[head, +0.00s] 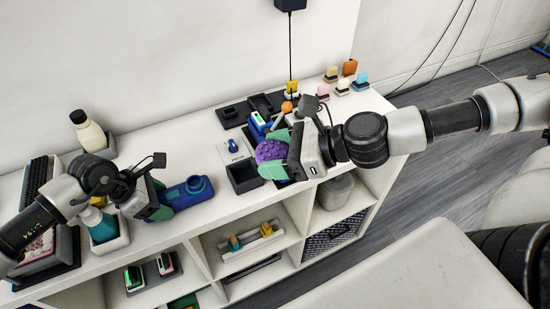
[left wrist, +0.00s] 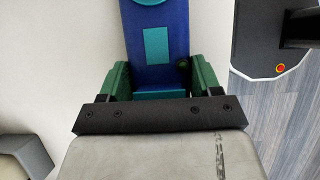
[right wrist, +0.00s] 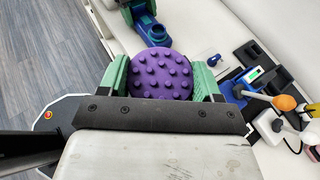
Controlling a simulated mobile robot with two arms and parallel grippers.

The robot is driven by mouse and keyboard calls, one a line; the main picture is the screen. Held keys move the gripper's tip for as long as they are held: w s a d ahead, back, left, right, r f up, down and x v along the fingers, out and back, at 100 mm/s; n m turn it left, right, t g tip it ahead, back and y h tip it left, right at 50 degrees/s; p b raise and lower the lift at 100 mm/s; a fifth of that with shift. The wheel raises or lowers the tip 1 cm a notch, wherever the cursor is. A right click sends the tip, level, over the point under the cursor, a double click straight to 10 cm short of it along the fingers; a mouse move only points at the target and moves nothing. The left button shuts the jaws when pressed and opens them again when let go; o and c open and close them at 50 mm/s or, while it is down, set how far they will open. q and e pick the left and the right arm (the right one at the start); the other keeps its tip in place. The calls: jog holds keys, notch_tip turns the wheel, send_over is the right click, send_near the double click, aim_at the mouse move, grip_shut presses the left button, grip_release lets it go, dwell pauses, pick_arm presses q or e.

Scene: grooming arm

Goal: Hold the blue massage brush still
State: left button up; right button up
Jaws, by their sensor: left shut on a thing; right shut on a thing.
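The blue massage brush (head: 181,195) is held level above the front edge of the white counter, its round teal-rimmed end pointing right. My left gripper (head: 160,199) is shut on its body. In the left wrist view the brush (left wrist: 157,70), with a teal panel, sits between the green fingers (left wrist: 157,85). My right gripper (head: 272,157) is shut on a purple knobbed massage head (head: 270,151), which faces left toward the brush and is apart from it. The right wrist view shows the head (right wrist: 161,74) between the fingers and the brush (right wrist: 152,30) beyond.
A dark open box (head: 243,178) stands on the counter (head: 220,205) between the grippers. A blue device (head: 257,125) in a black tray is behind my right gripper. A cream bottle (head: 88,132) stands at the back left. Small coloured items (head: 342,86) are at the far right end.

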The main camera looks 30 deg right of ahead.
aim_at(274, 152)
pick_arm(q)
jog(key=shift+f, duration=0.15)
jog(key=o, duration=1.3)
jog(key=shift+c, duration=0.2)
jog(key=shift+a, duration=0.1)
pick_arm(e)
jog(key=shift+w, duration=0.1)
jog(key=shift+r+p, duration=2)
pick_arm(q)
jog(key=d+r+v, duration=0.1)
jog(key=v, duration=0.8)
jog(key=d+r+v, duration=0.1)
jog(key=d+v, duration=0.1)
jog(key=v, duration=0.8)
jog(key=shift+d, duration=0.2)
jog(key=shift+f, duration=0.1)
pick_arm(e)
jog(key=shift+f, duration=0.15)
